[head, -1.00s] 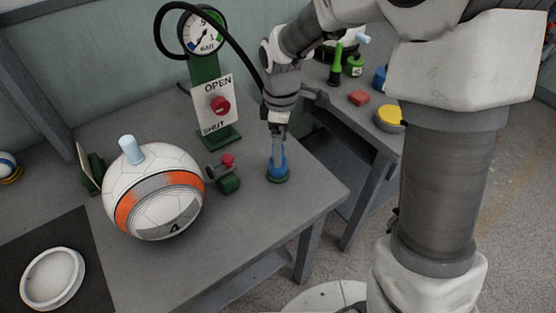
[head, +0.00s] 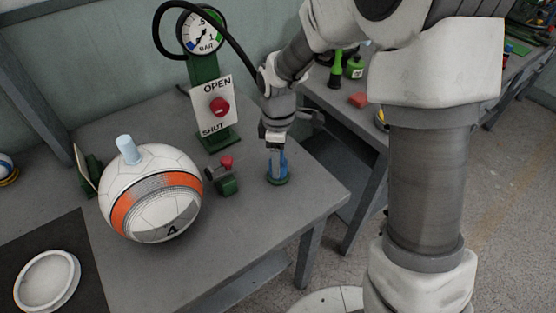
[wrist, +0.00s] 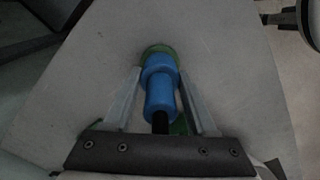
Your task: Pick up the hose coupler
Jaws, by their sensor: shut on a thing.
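The hose coupler (head: 282,163) is a blue cylinder standing upright on a round green base (head: 278,181) near the table's right edge. In the wrist view the blue coupler (wrist: 160,88) lies between my two fingers, with a black hose end close to the palm and the green base (wrist: 157,52) beyond it. My gripper (head: 276,160) points down over the coupler and is shut on it. In the wrist view my gripper (wrist: 163,90) has a finger on each side of the coupler. The fingers partly hide the coupler in the head view.
A black hose (head: 236,48) arcs from the gauge (head: 204,34) toward my wrist. Left of the coupler are a small green valve with a red knob (head: 226,163), the OPEN/SHUT panel (head: 212,105) and a ball (head: 158,200). A white ring dish (head: 47,281) lies at front left.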

